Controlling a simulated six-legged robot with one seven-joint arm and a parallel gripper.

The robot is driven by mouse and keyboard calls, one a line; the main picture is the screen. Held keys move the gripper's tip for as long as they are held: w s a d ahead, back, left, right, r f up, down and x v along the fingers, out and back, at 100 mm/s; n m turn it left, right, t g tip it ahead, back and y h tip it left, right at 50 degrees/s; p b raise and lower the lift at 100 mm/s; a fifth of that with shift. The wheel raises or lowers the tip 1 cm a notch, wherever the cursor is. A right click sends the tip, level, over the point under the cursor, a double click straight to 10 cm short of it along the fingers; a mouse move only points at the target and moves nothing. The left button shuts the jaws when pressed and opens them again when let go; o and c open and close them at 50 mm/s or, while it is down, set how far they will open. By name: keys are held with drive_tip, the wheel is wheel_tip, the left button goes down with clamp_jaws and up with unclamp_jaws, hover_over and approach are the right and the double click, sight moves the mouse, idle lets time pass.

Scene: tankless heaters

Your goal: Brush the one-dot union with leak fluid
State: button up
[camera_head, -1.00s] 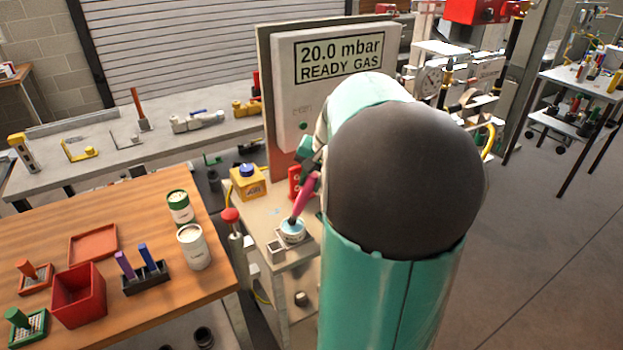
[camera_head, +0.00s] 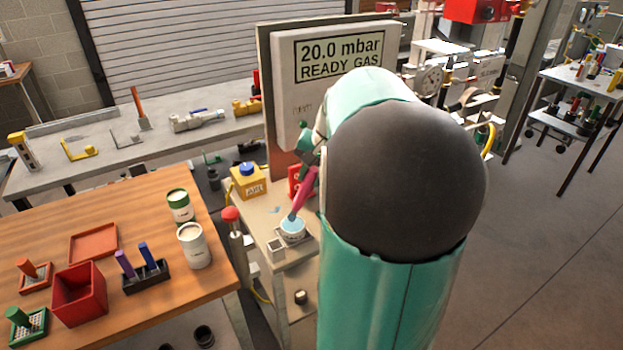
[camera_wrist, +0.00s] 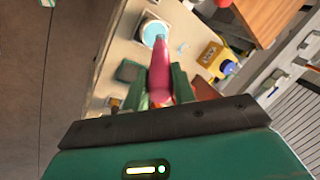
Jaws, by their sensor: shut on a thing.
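My gripper (camera_wrist: 161,88) is shut on a pink-handled brush (camera_wrist: 160,72). In the wrist view the brush's tip overlaps the near edge of a round pot of light-blue fluid (camera_wrist: 151,29). In the head view the brush (camera_head: 304,190) slants down to the same pot (camera_head: 292,236) on a small bench. The bristles hardly show, and I cannot tell how deep they sit in the fluid. My arm hides most of the gripper in the head view. I cannot make out the one-dot union; the pipework at right is partly behind my arm.
A yellow box with a blue cap (camera_head: 248,181) and a red item (camera_head: 295,180) stand near the pot. A red-topped post (camera_head: 231,215) stands at the bench's left. A display panel (camera_head: 338,75) reads 20.0 mbar READY GAS. A wooden table (camera_head: 120,225) holds cans and trays.

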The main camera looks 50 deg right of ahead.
drive_tip(key=shift+r, duration=2.75)
